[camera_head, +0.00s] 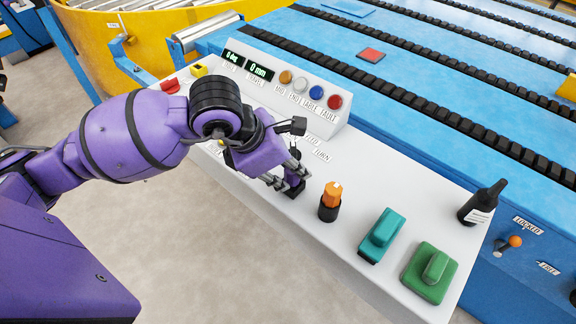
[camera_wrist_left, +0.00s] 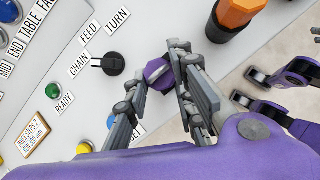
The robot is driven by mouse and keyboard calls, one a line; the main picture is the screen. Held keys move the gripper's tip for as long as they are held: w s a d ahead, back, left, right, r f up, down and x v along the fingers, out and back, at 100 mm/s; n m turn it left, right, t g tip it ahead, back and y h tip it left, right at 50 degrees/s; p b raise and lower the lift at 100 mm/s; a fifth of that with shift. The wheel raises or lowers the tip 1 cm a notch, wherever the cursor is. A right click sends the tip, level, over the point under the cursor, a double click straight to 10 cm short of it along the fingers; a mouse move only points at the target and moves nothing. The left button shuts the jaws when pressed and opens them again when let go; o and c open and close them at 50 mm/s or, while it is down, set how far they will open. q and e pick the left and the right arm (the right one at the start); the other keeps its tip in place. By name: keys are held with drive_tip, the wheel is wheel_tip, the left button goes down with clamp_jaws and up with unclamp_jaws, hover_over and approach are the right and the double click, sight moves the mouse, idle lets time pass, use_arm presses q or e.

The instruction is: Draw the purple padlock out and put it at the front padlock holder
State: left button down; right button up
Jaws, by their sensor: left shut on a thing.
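My left gripper (camera_head: 287,181) reaches down to the white console top. In the left wrist view its fingers (camera_wrist_left: 164,74) are closed around a small purple piece, the purple padlock (camera_wrist_left: 156,71), of which only part shows. In the head view the padlock is hidden by the fingers and arm, so I cannot tell whether it is clear of the console. I cannot make out the front padlock holder.
An orange knob on a black base (camera_head: 330,202) stands just right of the gripper. A black selector (camera_wrist_left: 112,64) is near the fingers. Console buttons (camera_head: 316,93) line the back.

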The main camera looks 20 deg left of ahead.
use_arm(q)
drive_tip(key=c, duration=1.4)
unclamp_jaws()
drive_tip(key=shift+f, duration=0.1)
drive_tip(key=v, duration=1.2)
